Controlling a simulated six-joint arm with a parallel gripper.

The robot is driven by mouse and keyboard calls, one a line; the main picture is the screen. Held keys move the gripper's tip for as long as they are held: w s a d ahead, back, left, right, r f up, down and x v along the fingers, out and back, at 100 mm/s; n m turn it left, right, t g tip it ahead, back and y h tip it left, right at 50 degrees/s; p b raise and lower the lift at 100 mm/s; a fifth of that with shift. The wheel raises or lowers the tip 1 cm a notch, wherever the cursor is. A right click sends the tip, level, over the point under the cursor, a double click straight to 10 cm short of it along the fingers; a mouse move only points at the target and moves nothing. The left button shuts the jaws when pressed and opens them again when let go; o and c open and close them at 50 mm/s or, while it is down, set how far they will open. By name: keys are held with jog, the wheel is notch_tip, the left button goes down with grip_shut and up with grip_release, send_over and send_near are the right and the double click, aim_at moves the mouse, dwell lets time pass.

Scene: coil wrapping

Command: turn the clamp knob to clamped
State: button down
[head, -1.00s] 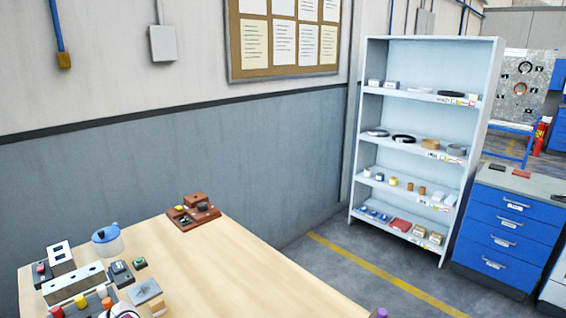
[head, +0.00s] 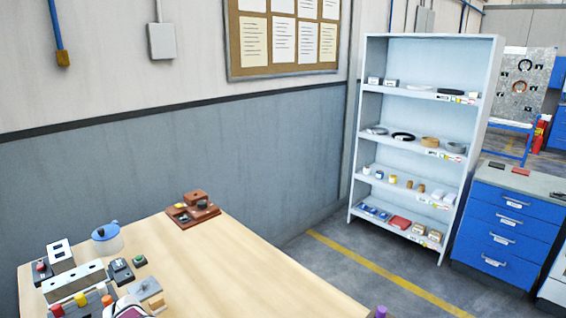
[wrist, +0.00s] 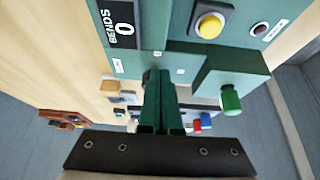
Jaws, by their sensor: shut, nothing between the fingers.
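A green machine housing (wrist: 190,60) fills the top of the wrist view. It has a counter (wrist: 120,18) reading 0 BENDS, a yellow push button (wrist: 209,25) in a light ring and a small dark red round part (wrist: 259,29). A green knob (wrist: 231,99) sticks out from the housing's lower right; I cannot tell whether it is the clamp knob, and no clamped mark is readable. My gripper (wrist: 163,76) is shut and empty, its fingers pointing toward the housing's lower edge, left of the green knob. Whether they touch the housing is unclear.
In the head view, several small devices, including a slotted metal block (head: 73,281) and a blue-lidded jar (head: 106,238), crowd the wooden table's (head: 230,275) left side. A brown block fixture (head: 193,211) stands at the back. The table's middle is clear. A shelf (head: 352,150) stands beyond.

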jog(key=shift+w+d, duration=0.45)
jog(key=shift+w, duration=0.1)
jog(key=shift+w, duration=0.15)
jog(key=shift+d, duration=0.15)
jog(key=shift+s+d, duration=0.2)
jog(key=shift+d, duration=0.05)
notch_tip(320, 180, up, 6)
dwell(0.4)
jog(key=f, duration=0.2)
jog(key=s+a+f, duration=0.1)
jog(key=f, duration=0.1)
jog(key=a+f, duration=0.1)
jog(key=f, duration=0.1)
jog(key=shift+s+a, duration=0.1)
jog(key=shift+s, duration=0.3)
